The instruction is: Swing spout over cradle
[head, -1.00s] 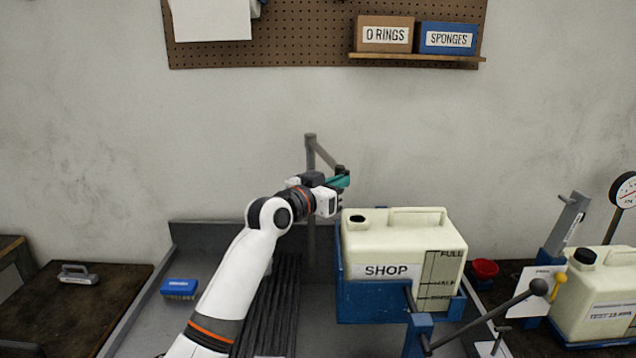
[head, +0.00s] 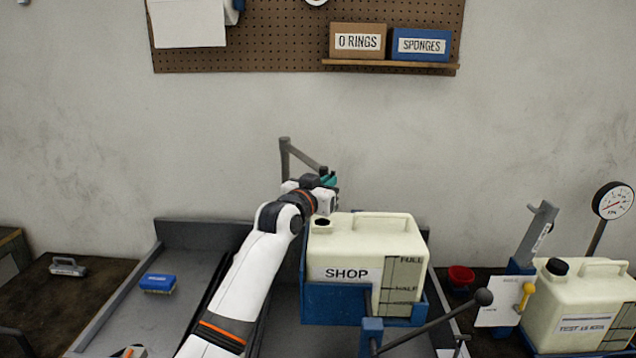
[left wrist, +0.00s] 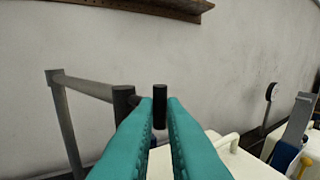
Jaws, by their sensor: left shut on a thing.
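The grey spout (head: 303,158) is an arm reaching right from the top of an upright post, with a dark end. It shows at the left of the left wrist view (left wrist: 85,88). My left gripper (head: 330,182), with teal fingers, is at the spout's outer end, shut on its dark handle (left wrist: 160,97). The blue cradle (head: 335,305) holds the cream SHOP jug (head: 365,245), whose open mouth (head: 323,222) is at its top left. In the head view the spout's end appears above this mouth; the hand partly hides the outlet. My right gripper is not in view.
A black-knobbed lever (head: 482,297) stands in front of the cradle. To the right are a red cup (head: 460,276), a second jug (head: 580,300) and a gauge (head: 612,200). A blue brush (head: 158,283) lies at left. Bare wall is behind the spout.

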